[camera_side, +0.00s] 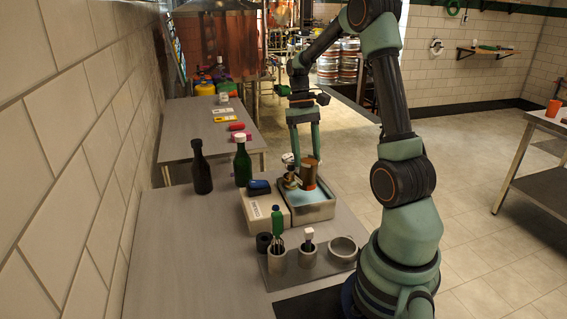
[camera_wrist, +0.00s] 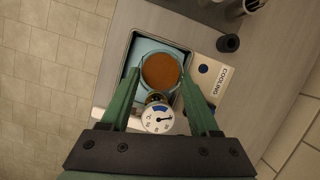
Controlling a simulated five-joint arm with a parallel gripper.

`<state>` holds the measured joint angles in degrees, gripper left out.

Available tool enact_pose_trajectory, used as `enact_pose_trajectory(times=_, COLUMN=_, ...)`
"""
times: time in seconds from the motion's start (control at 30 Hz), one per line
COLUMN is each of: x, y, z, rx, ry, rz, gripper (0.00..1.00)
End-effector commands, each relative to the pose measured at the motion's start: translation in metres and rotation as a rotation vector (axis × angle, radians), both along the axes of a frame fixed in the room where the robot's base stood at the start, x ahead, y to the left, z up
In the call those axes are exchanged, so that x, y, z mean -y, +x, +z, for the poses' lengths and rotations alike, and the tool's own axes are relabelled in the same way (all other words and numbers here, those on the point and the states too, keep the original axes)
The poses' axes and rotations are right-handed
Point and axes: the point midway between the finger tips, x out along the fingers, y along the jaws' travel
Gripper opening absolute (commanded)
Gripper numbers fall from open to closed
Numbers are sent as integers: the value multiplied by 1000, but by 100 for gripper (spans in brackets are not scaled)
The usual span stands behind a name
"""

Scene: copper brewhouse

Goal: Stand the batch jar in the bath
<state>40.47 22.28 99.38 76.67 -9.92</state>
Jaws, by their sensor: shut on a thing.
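The batch jar (camera_side: 309,174), with brown contents, is upright between the fingertips of my gripper (camera_side: 306,160). In the wrist view the jar (camera_wrist: 160,71) shows from above between the two green fingers of my gripper (camera_wrist: 160,85), which is shut on it. The jar is over or in the steel-rimmed bath (camera_side: 318,213) of pale blue liquid; I cannot tell if its base touches the floor. The bath (camera_wrist: 133,52) surrounds the jar in the wrist view. A white dial gauge (camera_wrist: 157,118) on a brass fitting is close beside the jar and covers part of its near edge.
A cooling unit (camera_side: 266,212) with a blue-black item (camera_side: 259,187) on top adjoins the bath. A tool rack (camera_side: 290,268) with cups stands in front. A green bottle (camera_side: 242,165) and a dark bottle (camera_side: 201,170) stand behind left. The bench's left front is clear.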

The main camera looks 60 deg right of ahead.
Motion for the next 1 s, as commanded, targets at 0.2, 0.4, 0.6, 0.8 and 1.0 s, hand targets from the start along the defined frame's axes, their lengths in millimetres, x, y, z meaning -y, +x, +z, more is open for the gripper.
enact_pose_trajectory(times=0.2, x=-1, y=-1, z=-12, rx=-2, ry=2, rz=0, gripper=0)
enact_pose_trajectory(times=0.4, x=-1, y=-1, z=-24, rx=-2, ry=2, rz=-1, gripper=0)
enact_pose_trajectory(times=0.6, x=-1, y=-1, z=-37, rx=-2, ry=2, rz=-1, gripper=0)
enact_pose_trajectory(times=0.8, x=-1, y=-1, z=-49, rx=-2, ry=2, rz=-1, gripper=0)
enact_pose_trajectory(times=1.0, x=-1, y=-1, z=-59, rx=-2, ry=2, rz=-1, gripper=0)
